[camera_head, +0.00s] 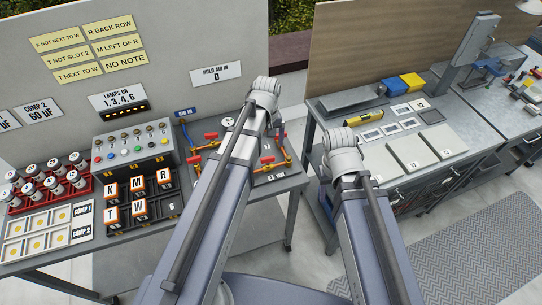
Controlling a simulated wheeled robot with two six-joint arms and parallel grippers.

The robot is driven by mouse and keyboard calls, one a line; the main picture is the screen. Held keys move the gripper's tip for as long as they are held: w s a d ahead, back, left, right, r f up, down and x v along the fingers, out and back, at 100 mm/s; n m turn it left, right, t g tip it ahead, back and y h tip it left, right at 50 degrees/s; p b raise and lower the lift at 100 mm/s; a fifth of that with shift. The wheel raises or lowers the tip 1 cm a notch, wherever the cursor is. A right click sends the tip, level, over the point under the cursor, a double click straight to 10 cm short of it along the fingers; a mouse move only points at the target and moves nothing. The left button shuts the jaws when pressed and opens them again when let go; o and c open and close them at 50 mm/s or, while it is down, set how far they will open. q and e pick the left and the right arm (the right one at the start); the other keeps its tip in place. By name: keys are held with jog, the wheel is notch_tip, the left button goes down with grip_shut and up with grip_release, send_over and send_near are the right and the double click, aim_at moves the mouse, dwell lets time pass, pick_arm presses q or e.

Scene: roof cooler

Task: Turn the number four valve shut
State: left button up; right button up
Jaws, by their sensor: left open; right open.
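The red-handled valves sit on a brass-coloured pipe assembly at the right end of the left bench. One red handle (210,136) is at the upper left of the assembly and another red handle (194,160) is below it. A third red handle (267,160) is right of my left arm, which crosses in front of part of the assembly. Valve numbers are too small to read, so I cannot tell which is number four. A round gauge (228,122) stands behind the pipes. Both my arms reach in from the bottom; neither gripper shows.
Left of the valves stand a grey lamp box (135,146), letter blocks (137,188) in a black rack and canisters in a red rack (86,190). A "HOLD AIR IN D" sign (216,74) hangs behind. A second bench (468,123) stands right, with floor between.

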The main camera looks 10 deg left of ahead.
aim_at(268, 158)
pick_arm(q)
jog(key=shift+f+b, duration=3.65)
jog(key=shift+f, duration=0.15)
jog(key=c, duration=1.4)
